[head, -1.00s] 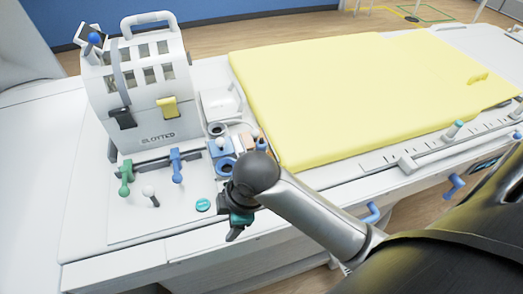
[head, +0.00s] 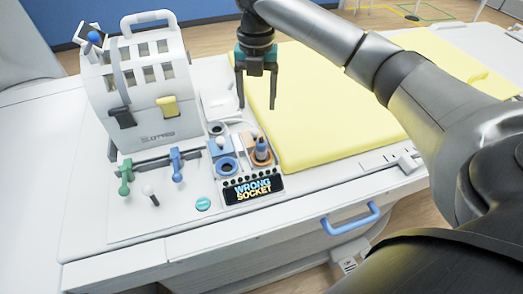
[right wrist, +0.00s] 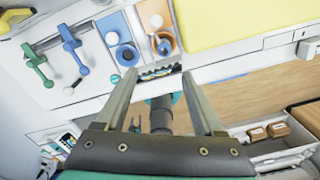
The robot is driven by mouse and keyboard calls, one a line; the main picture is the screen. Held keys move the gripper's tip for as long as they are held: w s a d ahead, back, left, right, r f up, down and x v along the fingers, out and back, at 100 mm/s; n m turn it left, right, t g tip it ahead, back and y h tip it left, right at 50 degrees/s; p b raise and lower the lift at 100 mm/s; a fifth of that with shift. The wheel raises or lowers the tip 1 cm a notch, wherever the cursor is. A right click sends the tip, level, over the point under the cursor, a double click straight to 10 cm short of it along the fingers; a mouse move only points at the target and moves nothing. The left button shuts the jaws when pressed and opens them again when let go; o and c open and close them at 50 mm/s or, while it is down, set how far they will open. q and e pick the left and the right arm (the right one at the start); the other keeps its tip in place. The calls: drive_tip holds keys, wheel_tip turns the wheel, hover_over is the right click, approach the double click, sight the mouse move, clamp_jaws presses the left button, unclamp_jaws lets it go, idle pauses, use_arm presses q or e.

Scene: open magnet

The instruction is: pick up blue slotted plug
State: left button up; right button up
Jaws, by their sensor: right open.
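A dark blue plug (head: 261,150) stands upright in an orange ring socket on the small panel beside the yellow pad. It also shows on the orange strip in the right wrist view (right wrist: 164,43); I cannot make out its slot. A blue ring socket (head: 227,168) sits left of it, with no plug visible in it. My right gripper (head: 256,107) is open and empty, fingers pointing down, apart from the plug and appearing above it in the head view. Its fingers (right wrist: 160,72) also frame empty space in the right wrist view. My left gripper is not in view.
A display (head: 253,189) reads "WRONG SOCKET" in front of the sockets. A white slotted rack (head: 140,90) and green and blue levers (head: 176,165) stand to the left. The yellow pad (head: 330,130) lies right. A blue handle (head: 350,219) sticks out from the front edge.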

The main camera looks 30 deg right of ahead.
sight(261, 138)
wheel_tip(261, 138, down, 10)
drive_tip(key=shift+d+r+b, duration=0.15)
drive_tip(key=shift+r+b, duration=0.05)
drive_tip(key=shift+b, duration=0.25)
drive_tip(key=shift+s+d+f, duration=0.1)
drive_tip(key=shift+s+f, duration=0.1)
drive_tip(key=shift+f, duration=1.15)
drive_tip(key=shift+s+d+f, duration=0.1)
drive_tip(key=shift+s+f, duration=0.1)
drive_tip(key=shift+f, duration=1.15)
drive_tip(key=shift+c, duration=0.2)
clamp_jaws()
